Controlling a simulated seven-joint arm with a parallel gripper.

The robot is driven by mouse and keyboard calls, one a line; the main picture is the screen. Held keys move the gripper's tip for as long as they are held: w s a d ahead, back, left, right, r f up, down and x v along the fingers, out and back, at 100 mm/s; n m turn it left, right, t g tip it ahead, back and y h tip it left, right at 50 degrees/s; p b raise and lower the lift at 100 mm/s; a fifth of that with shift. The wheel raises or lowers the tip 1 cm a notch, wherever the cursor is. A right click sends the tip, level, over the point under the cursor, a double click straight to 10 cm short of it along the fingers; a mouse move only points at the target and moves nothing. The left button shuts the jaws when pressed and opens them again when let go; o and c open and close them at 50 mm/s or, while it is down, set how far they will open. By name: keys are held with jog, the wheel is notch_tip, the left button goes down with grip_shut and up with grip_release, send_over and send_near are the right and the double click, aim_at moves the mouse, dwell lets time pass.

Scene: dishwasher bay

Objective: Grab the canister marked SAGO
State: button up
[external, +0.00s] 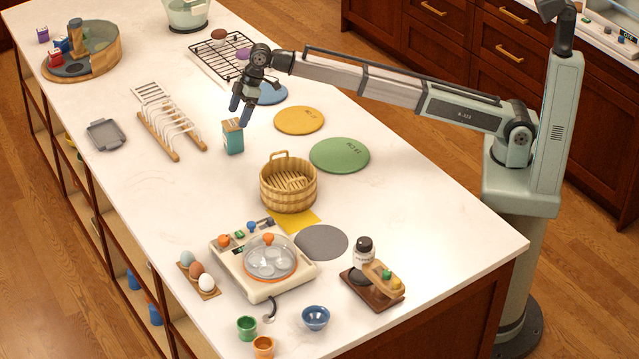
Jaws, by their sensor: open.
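A teal canister (233,140) with a tan top stands upright on the white counter, left of the coloured discs. Its marking is too small to read, so I cannot confirm that it says SAGO. The gripper is open and seems to hold nothing. I cannot tell from this view whether the fingertips touch the canister.
A dish rack (172,122) stands left of the canister, and a grey tray (106,134) lies beyond it. Yellow (299,120) and green (340,155) discs lie to the right. A wooden basket (288,190) stands in front. Counter around the canister is clear.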

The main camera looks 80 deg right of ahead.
send_over(226, 150)
jog(key=s+d, duration=0.2)
jog(key=shift+w+a+f, duration=0.15)
jog(key=shift+f, duration=1.8)
jog(key=shift+w+a+f, duration=0.1)
jog(key=shift+f, duration=1.8)
jog(key=shift+c, duration=0.4)
jog(key=c, duration=1.1)
jog(key=shift+c, duration=0.2)
